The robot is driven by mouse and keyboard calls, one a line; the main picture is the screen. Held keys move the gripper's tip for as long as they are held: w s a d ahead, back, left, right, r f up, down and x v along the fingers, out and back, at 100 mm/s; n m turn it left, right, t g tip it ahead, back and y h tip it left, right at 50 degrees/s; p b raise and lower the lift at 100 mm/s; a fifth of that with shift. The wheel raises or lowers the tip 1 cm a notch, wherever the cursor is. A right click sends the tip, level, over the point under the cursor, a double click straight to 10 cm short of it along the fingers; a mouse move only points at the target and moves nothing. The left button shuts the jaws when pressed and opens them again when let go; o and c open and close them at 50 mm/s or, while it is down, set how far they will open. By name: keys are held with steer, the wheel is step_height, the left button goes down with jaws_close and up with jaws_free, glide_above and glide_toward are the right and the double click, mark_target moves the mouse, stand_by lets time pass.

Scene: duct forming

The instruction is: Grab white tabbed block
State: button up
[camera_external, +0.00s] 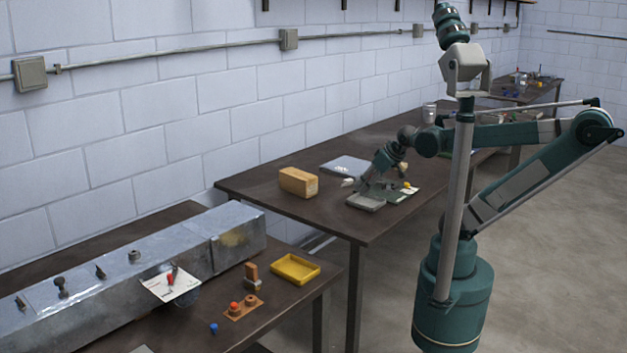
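My gripper (364,187) is over the far brown table, pointing down and to the left. Its fingers are small and dark here, and I cannot tell whether they are open or shut. A small white piece (348,182) shows just left of the gripper; it may be the white tabbed block, but its tabs cannot be made out. I cannot tell whether the gripper touches it. A flat pale grey block (366,202) lies below the gripper near the table's front edge.
A tan wooden block (298,182) and a grey sheet (345,165) lie on the far table (262,200). A sheet with a yellow piece (406,185) is right of the gripper. The near table holds a metal duct (130,275) and a yellow tray (295,268). A wall stands behind.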

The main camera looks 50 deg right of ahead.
stand_by(0.3)
steer(key=shift+o, duration=1.3)
